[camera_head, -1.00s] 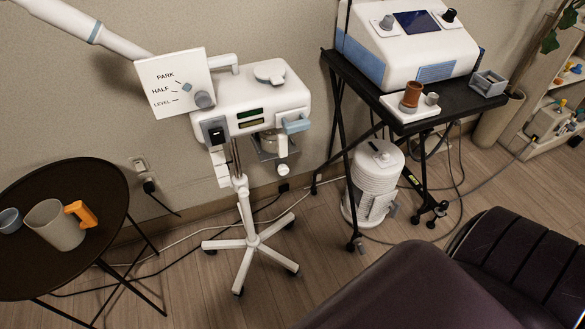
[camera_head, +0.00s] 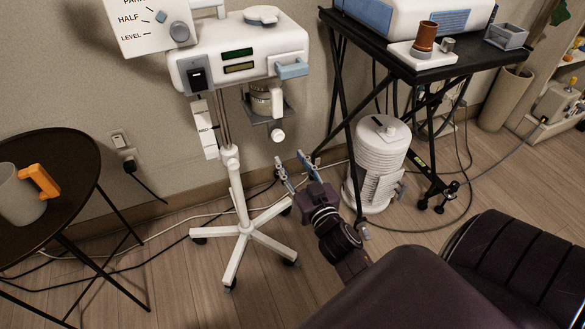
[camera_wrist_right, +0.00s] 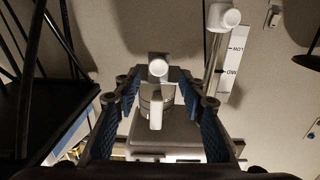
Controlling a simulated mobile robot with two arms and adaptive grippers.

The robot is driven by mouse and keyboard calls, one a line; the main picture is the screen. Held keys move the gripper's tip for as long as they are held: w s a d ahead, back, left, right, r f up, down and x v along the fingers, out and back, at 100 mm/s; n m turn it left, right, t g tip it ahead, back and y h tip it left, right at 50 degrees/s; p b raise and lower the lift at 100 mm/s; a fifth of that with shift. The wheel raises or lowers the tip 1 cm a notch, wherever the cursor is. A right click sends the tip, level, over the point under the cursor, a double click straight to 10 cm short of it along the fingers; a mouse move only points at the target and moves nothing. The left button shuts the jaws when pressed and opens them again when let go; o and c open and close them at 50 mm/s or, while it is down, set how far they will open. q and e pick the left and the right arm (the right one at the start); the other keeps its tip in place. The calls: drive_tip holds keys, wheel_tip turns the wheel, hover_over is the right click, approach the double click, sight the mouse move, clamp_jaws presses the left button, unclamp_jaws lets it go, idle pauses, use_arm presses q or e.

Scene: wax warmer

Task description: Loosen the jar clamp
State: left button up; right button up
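The white wax warmer unit (camera_head: 240,52) stands on a wheeled stand. A white round clamp knob (camera_head: 277,135) is at the bracket's lower front. My right gripper (camera_head: 294,166) is open and empty, below and slightly right of the knob, apart from it. In the right wrist view, the knob (camera_wrist_right: 158,68) shows between and beyond the open fingers, with the jar handle (camera_wrist_right: 155,110) also between them. My left gripper is not in view.
A black side table (camera_head: 75,150) with a beige mug (camera_head: 18,198) stands at left. A black cart (camera_head: 395,62) stands at right, with a white ribbed canister (camera_head: 380,165) beneath it. The stand's white legs (camera_head: 262,240) spread on the floor. A dark padded chair (camera_head: 430,270) fills the lower right.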

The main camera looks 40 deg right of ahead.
sight(279, 138)
drive_tip(key=shift+r+b+x, duration=0.2)
drive_tip(key=shift+b+x, duration=0.2)
drive_tip(key=shift+x, duration=1.45)
drive_tip(key=shift+r+b+x, duration=0.25)
drive_tip(key=shift+b+x, duration=0.1)
drive_tip(key=shift+x, duration=1.45)
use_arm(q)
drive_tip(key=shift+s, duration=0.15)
use_arm(e)
drive_tip(key=shift+w+d+r, duration=0.1)
drive_tip(key=shift+w+d, duration=0.1)
drive_tip(key=shift+w, duration=0.05)
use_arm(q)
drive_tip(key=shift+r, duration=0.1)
